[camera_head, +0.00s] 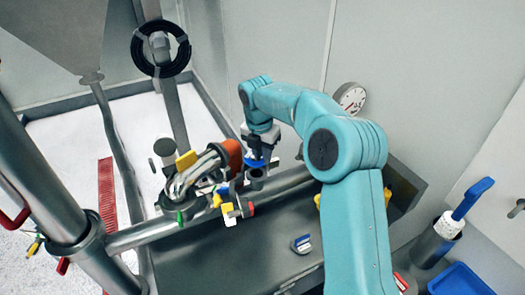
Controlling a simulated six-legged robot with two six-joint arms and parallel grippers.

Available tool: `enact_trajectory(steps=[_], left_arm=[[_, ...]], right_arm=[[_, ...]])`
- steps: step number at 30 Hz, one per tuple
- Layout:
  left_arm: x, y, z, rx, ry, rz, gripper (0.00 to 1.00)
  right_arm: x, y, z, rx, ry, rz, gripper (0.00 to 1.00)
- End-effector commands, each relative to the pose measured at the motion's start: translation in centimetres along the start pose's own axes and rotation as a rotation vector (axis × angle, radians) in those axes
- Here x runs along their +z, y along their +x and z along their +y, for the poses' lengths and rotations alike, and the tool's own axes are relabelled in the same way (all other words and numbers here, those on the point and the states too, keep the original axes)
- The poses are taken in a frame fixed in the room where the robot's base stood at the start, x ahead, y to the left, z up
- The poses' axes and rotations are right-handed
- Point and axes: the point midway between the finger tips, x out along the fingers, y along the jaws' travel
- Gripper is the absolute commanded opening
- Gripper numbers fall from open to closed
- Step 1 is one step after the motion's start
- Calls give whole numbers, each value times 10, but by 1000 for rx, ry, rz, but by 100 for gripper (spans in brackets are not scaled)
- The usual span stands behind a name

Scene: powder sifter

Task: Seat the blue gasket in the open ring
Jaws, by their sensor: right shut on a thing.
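My right gripper (259,150) is at the end of the teal arm that reaches in from the lower right. It points down and is shut on a small blue piece (256,162), which looks like the blue gasket. The gasket's shape is mostly hidden by the jaws. A grey cylindrical fitting with an open top (256,177), perhaps the open ring, is just below the blue piece. I cannot tell whether the two touch. My left gripper is not in view.
A metal pipe assembly (193,178) with an orange part and several coloured clamps is left of my gripper. A grey trough (225,258) lies in front, with a small blue-and-white item (301,244) in it. A gauge (350,98) is on the wall behind.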

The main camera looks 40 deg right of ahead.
Motion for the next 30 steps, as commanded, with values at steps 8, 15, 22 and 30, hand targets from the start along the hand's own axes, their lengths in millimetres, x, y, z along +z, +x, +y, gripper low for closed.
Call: enact_trajectory(steps=[8,15,22,30], left_arm=[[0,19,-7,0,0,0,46],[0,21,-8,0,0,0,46],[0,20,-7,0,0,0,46],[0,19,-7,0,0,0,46]], right_arm=[[-4,32,0,-1,0,1,0],[-4,36,0,0,0,0,0],[-4,36,0,0,0,0,0],[-4,35,0,-1,0,0,0]])
